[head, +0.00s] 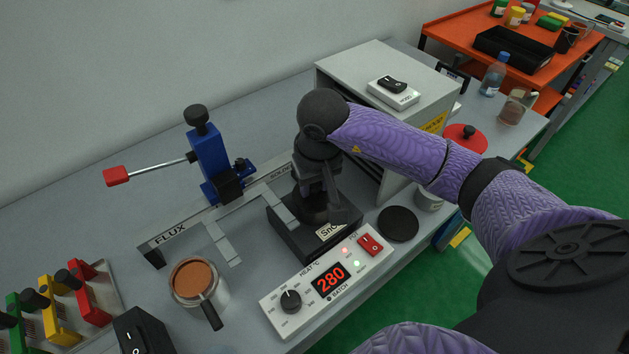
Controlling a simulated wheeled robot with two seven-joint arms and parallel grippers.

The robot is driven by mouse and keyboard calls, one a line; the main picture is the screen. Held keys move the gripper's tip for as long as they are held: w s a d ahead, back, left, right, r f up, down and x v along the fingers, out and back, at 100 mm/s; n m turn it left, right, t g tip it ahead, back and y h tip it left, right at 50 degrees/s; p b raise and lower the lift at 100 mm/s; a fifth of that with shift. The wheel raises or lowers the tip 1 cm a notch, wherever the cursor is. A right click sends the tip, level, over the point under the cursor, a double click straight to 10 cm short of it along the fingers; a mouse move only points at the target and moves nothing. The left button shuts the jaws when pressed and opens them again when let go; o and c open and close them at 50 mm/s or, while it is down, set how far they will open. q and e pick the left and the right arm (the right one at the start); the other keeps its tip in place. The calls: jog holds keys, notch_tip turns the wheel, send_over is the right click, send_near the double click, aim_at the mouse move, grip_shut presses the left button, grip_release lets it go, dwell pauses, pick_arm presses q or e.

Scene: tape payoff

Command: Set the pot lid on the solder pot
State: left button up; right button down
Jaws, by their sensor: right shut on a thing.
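The solder pot (296,242) is a black box with an "SnC…" label, at the middle of the bench behind the control panel. My right gripper (318,192) points down over it and is shut on the pot lid (341,214), a dark piece mostly hidden by the fingers. The lid is over the pot's top; I cannot tell whether it touches. The pot's opening is hidden. My left gripper is out of view.
A control panel (312,305) reading 280 stands in front of the pot. A black disc (398,223) lies to its right. The FLUX rail (165,237), blue clamp (210,160) and brown-filled cup (192,279) are left. A grey cabinet (345,70) stands behind my arm.

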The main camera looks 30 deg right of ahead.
jog(key=shift+f+b, duration=0.35)
dwell(0.3)
grip_release()
jog(key=shift+r+p, duration=2.35)
jog(key=shift+r, duration=1.25)
jog(key=shift+f, duration=0.1)
